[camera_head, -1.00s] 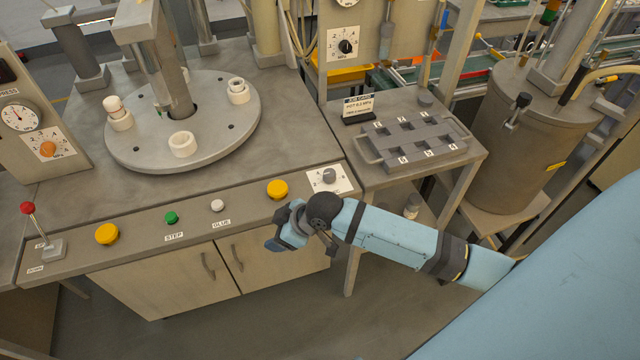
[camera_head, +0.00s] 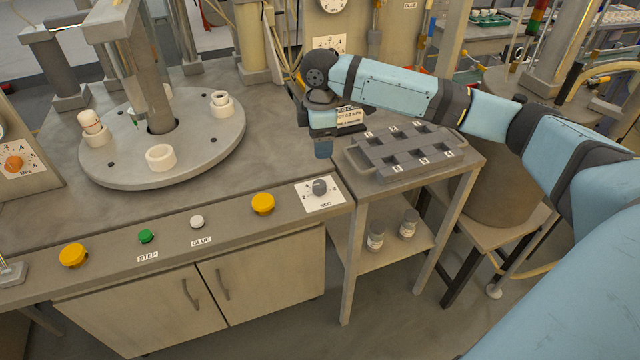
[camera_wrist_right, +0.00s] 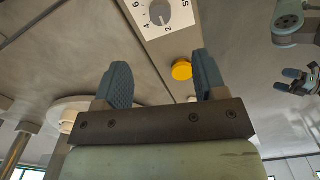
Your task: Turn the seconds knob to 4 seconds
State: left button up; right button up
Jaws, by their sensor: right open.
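The seconds knob (camera_head: 320,187) is a small grey knob on a white plate marked SEC (camera_head: 325,203), at the right end of the bench's front panel. It also shows at the top of the right wrist view (camera_wrist_right: 160,12), with printed numbers around it; I cannot tell which number it points at. My right gripper (camera_head: 322,148) is above and behind the knob in the head view, apart from it. In the right wrist view its two fingers (camera_wrist_right: 160,80) are spread with nothing between them. What looks like my left gripper (camera_wrist_right: 300,80) shows small at the right edge of that view.
A yellow button (camera_head: 263,204) sits left of the knob, then a white button (camera_head: 197,222), a green button (camera_head: 146,236) and another yellow button (camera_head: 73,255). A round turntable (camera_head: 200,165) stands behind. A grey slotted tray (camera_head: 380,172) is on the side table at right.

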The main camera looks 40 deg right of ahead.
aim_at(320, 184)
notch_tip(320, 184, down, 13)
jog(key=shift+r+b, duration=0.1)
jog(key=shift+b, duration=0.5)
pick_arm(q)
jog(key=shift+w+d+f, duration=0.1)
jog(key=shift+w+d, duration=0.05)
jog(key=shift+d, duration=0.1)
jog(key=shift+a+f, duration=0.1)
pick_arm(e)
jog(key=shift+c, duration=0.4)
